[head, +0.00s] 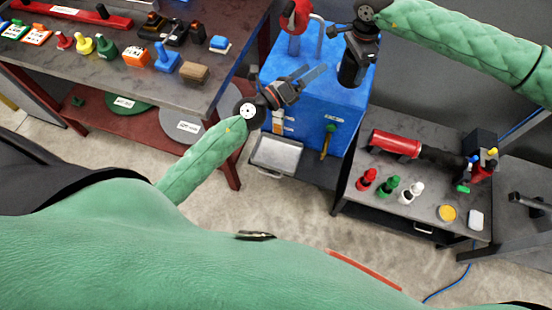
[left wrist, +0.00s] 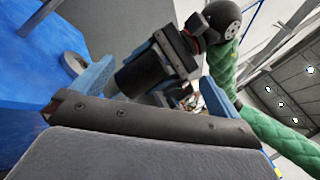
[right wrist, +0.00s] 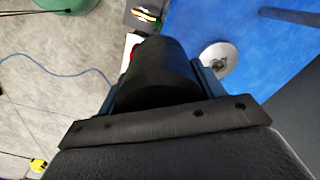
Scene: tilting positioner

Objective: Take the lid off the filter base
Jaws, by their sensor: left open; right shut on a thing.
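My right gripper (head: 360,45) is shut on a black cylinder (head: 350,70) that hangs over the blue cabinet (head: 330,95). The cylinder fills the space between the fingers in the right wrist view (right wrist: 160,75). I cannot tell whether it is the filter's lid or its whole body. My left gripper (head: 306,77) is open and empty over the cabinet, left of the cylinder. In the left wrist view the cylinder (left wrist: 143,77) shows beyond the open fingers, apart from them. A pale round fitting (right wrist: 218,60) sits on the blue surface beside the cylinder in the right wrist view.
A red part (head: 294,17) and a grey bent post (head: 319,38) stand at the cabinet's back. A low dark table (head: 380,185) at right holds a red cylinder (head: 396,144) and several small items. A crowded workbench (head: 115,75) is at left.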

